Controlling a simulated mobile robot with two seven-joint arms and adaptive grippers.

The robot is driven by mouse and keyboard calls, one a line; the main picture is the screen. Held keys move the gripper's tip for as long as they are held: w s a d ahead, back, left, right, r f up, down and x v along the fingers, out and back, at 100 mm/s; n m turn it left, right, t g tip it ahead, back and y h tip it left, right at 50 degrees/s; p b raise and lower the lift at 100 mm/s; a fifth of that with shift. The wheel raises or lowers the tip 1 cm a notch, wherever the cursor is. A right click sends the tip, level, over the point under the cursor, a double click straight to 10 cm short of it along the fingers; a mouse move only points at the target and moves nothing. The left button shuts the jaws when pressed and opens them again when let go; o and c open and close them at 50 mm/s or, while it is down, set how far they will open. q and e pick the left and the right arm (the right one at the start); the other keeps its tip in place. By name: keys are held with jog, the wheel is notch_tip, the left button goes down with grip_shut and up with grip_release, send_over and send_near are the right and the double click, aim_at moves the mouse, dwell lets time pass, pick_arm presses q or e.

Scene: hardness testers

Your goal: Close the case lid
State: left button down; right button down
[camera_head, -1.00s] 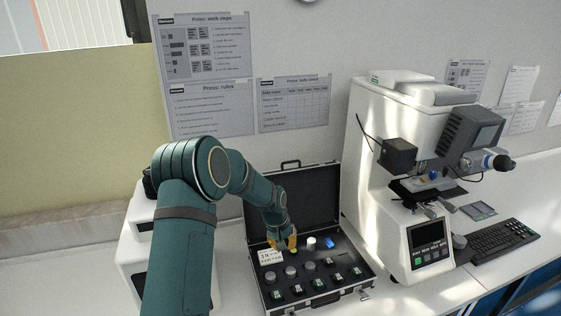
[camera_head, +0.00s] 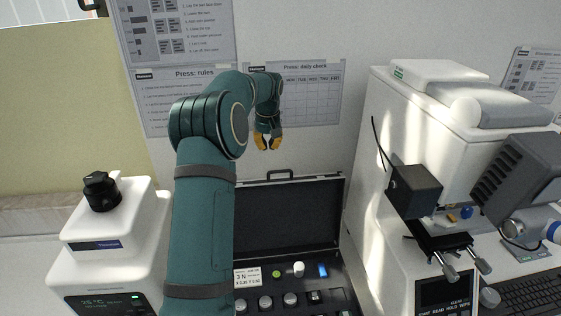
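The black case (camera_head: 292,302) stands open on the bench, with its lid (camera_head: 288,218) raised upright at the back and a handle on the lid's top edge. The case holds grey cylinders, a white knob, a green piece, a blue piece and a white label card. Its front part is cut off by the picture's lower edge. My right gripper is not in view.
A white device with a black knob (camera_head: 102,192) stands at the left. Paper sheets hang on the wall (camera_head: 300,150) behind.

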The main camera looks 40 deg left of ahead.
pick_arm(q)
notch_tip(320, 180, down, 9)
jog(key=s+d, duration=0.1)
jog(key=s, duration=0.1)
jog(key=shift+d, duration=0.4)
dwell(0.6)
